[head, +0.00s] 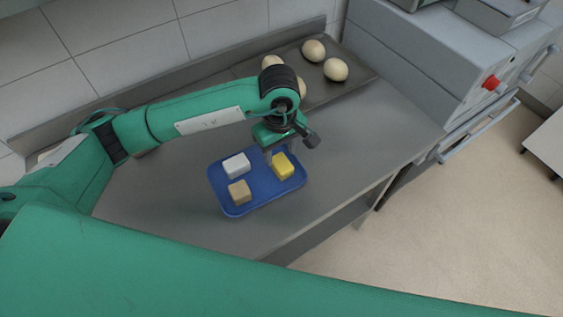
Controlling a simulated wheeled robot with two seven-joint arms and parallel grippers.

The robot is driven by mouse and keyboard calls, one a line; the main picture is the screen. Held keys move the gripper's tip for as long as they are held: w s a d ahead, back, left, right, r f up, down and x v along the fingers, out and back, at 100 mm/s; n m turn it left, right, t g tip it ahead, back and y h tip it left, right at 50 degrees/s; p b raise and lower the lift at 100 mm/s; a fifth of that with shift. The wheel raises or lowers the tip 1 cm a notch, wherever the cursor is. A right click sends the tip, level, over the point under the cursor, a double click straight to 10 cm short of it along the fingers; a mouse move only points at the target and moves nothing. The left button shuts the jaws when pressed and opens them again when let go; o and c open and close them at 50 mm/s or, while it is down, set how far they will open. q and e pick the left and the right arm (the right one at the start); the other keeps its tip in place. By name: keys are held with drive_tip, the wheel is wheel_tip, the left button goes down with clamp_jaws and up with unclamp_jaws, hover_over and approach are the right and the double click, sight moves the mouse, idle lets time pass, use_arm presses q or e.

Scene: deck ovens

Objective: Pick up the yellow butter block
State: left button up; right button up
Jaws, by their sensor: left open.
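The yellow butter block (284,168) lies on the right part of a blue tray (256,201) on the grey counter. A white block (236,165) lies at the tray's back left and a tan block (239,191) at its front left. My left gripper (275,155) points down just behind and above the yellow block. It is open, with its fingers partly hidden by its own wrist; I cannot tell whether they touch the block. My right gripper is not in view.
A dark baking sheet (345,93) with several round pale dough balls (336,69) lies at the back of the counter (360,145). A grey oven (420,50) with a red knob stands at the right. The counter right of the tray is clear.

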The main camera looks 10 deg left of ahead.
sight(281, 161)
use_arm(q)
drive_tip(key=shift+f+p, duration=0.5)
wheel_tip(281, 161, down, 3)
drive_tip(key=shift+w+f+p, duration=0.1)
drive_tip(key=shift+f+p, duration=0.1)
drive_tip(key=shift+p, duration=0.5)
drive_tip(key=shift+f, duration=0.4)
drive_tip(key=c, duration=0.7)
drive_tip(key=shift+c, duration=0.4)
drive_tip(key=shift+r, duration=0.1)
